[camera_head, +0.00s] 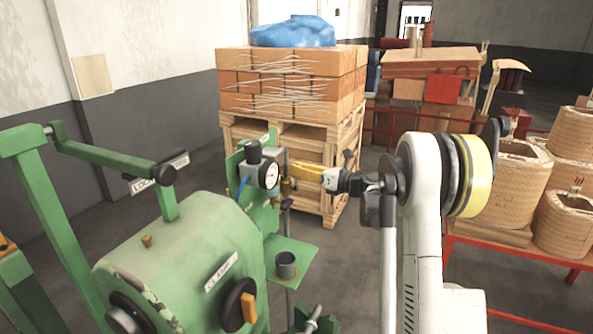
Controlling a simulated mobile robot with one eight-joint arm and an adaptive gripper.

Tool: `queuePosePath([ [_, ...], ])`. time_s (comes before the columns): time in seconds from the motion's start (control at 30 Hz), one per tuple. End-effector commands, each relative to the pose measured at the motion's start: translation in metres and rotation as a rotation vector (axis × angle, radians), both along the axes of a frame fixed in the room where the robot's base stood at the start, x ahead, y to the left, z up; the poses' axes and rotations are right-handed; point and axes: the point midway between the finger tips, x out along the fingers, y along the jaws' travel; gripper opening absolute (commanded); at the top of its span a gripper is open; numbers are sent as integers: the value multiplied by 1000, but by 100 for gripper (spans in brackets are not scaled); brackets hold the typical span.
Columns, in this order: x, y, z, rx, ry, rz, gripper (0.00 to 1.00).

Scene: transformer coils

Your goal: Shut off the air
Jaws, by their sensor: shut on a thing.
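A green machine (185,262) fills the lower left. On its upright green plate sits an air unit with a round white pressure gauge (268,176), a dark knob above it and a blue hose. A yellow valve lever (303,171) sticks out to the right of the gauge, roughly level. My gripper (326,179) reaches in from the right and is shut on the outer end of the yellow lever. The fingertips are small in this view, and they hide the lever's tip.
A pallet of brown boxes (290,80) on a wooden crate stands behind the lever. Wound coils (515,170) sit on a red-framed table at right. A small green shelf (290,250) with a dark cup (286,264) is below the gauge. Grey floor is open at centre right.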

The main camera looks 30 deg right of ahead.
Motion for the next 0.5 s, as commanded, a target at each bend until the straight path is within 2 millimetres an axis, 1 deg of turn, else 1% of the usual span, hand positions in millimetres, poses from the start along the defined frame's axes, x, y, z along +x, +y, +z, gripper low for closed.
queuePosePath([
  [0.5,17,-22,-15,383,299,-1,0],
])
